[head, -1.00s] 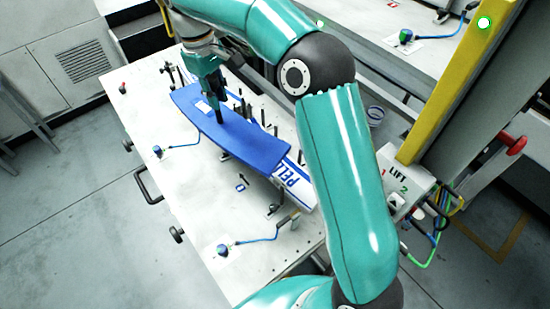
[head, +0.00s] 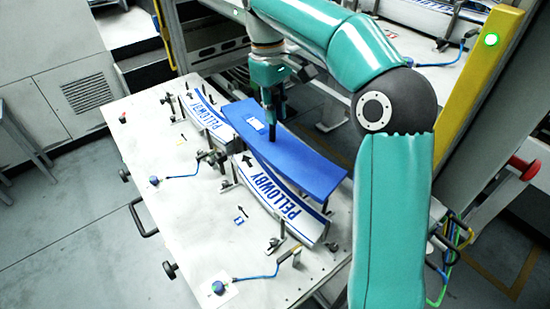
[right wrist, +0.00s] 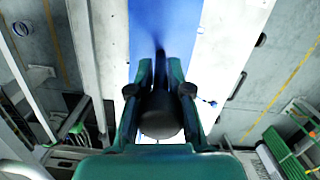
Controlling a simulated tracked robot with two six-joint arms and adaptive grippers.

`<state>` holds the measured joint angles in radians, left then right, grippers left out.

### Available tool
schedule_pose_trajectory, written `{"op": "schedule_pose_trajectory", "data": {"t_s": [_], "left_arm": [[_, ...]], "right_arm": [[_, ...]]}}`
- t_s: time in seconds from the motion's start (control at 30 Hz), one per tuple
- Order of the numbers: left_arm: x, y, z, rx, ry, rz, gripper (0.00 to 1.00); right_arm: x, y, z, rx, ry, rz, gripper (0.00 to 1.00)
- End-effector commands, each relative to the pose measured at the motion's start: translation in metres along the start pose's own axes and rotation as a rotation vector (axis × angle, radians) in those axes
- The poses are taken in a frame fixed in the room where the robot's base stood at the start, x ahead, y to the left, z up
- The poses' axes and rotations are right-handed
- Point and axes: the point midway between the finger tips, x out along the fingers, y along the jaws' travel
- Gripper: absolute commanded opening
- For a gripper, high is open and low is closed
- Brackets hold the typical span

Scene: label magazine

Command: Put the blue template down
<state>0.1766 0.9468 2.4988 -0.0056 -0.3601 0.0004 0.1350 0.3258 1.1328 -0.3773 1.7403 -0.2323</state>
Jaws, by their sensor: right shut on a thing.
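The blue template (head: 300,168) is a long, slightly curved blue board with a small white label. My right gripper (head: 271,135) is shut on the dark post or handle that stands up from the template's top. The template hangs over the right side of the white table, partly covering the stacks of white printed labels. In the right wrist view the fingers (right wrist: 158,85) close around the dark handle (right wrist: 160,117), with the blue template (right wrist: 165,30) beyond. I cannot tell whether the template touches anything below. My left gripper is not in view.
Two stacks of white "PELLOWBY" labels, a near one (head: 280,207) and a far one (head: 206,118), stand between posts on the white table (head: 190,240). Blue knobs with cables, one at the front (head: 218,287), lie on it. A yellow column (head: 480,75) stands right.

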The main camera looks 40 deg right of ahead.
Motion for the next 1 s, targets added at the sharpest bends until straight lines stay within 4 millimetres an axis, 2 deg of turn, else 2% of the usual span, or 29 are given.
{"op": "schedule_pose_trajectory", "data": {"t_s": [0.03, 0.1, 0.3, 0.53, 0.8, 1.0], "left_arm": [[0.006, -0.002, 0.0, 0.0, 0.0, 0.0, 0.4], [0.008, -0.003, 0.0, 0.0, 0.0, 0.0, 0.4], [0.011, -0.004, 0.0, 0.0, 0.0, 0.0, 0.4], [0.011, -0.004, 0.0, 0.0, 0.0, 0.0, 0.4], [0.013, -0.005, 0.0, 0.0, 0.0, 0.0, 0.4], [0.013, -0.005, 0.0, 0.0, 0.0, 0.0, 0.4]], "right_arm": [[0.016, 0.0, 0.0, 0.0, -0.003, -0.001, 0.0], [0.033, 0.0, -0.003, 0.001, -0.003, -0.001, 0.0], [0.067, -0.001, -0.007, 0.001, 0.0, -0.001, 0.0], [0.083, 0.0, -0.009, 0.002, 0.001, 0.0, 0.0], [0.116, 0.0, -0.013, 0.003, 0.001, -0.001, 0.0], [0.118, 0.0, -0.013, 0.003, 0.004, 0.0, 0.0]]}}
